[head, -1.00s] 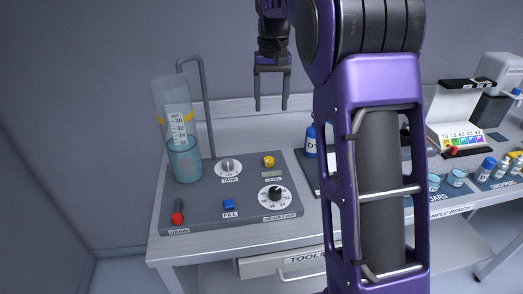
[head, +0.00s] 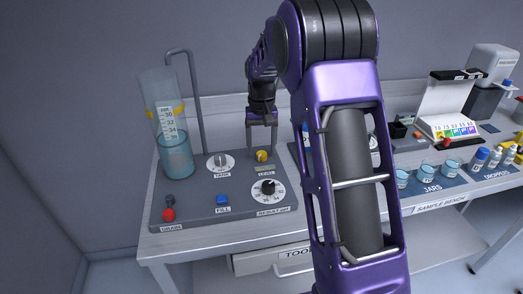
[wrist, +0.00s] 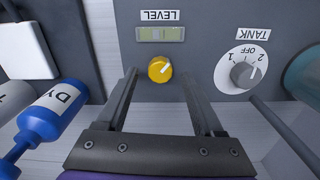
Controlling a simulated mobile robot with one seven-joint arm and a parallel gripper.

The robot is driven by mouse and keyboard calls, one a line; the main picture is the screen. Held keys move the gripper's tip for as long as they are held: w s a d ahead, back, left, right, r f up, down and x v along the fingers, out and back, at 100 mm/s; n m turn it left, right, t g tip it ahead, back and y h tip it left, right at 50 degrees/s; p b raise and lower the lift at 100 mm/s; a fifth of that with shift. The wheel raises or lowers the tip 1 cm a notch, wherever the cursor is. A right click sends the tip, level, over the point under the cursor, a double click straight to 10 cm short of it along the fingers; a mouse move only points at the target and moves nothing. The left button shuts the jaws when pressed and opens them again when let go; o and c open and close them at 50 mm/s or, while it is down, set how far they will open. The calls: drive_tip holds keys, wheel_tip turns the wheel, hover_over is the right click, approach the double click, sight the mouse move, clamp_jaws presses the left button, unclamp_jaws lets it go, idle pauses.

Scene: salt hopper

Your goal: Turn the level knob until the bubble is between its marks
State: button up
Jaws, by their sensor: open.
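The level knob is a small yellow knob (head: 262,156) on the grey panel (head: 185,205), behind the LEVEL label. In the wrist view the yellow knob (wrist: 160,69) lies just beyond and between my fingertips, with a pale pointer line on it. My gripper (head: 262,145) is open and empty above the knob, fingers pointing down; its fingers also show in the wrist view (wrist: 158,78). The level window (wrist: 160,34) is a greenish vial with dark marks, beside the LEVEL label. The bubble is too small to make out.
A TANK knob (head: 220,161), a round dial (head: 268,190), a blue FILL button (head: 222,200) and a red drain lever (head: 169,214) share the panel. A clear cylinder (head: 175,155) stands at its left. A blue bottle (wrist: 54,110) lies near my gripper in the wrist view.

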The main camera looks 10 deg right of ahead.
drive_tip(key=shift+f, duration=0.55)
clamp_jaws()
drive_tip(key=shift+r+m+p, duration=0.15)
drive_tip(key=shift+m+p, duration=0.3)
drive_tip(key=shift+m, duration=0.85)
unclamp_jaws()
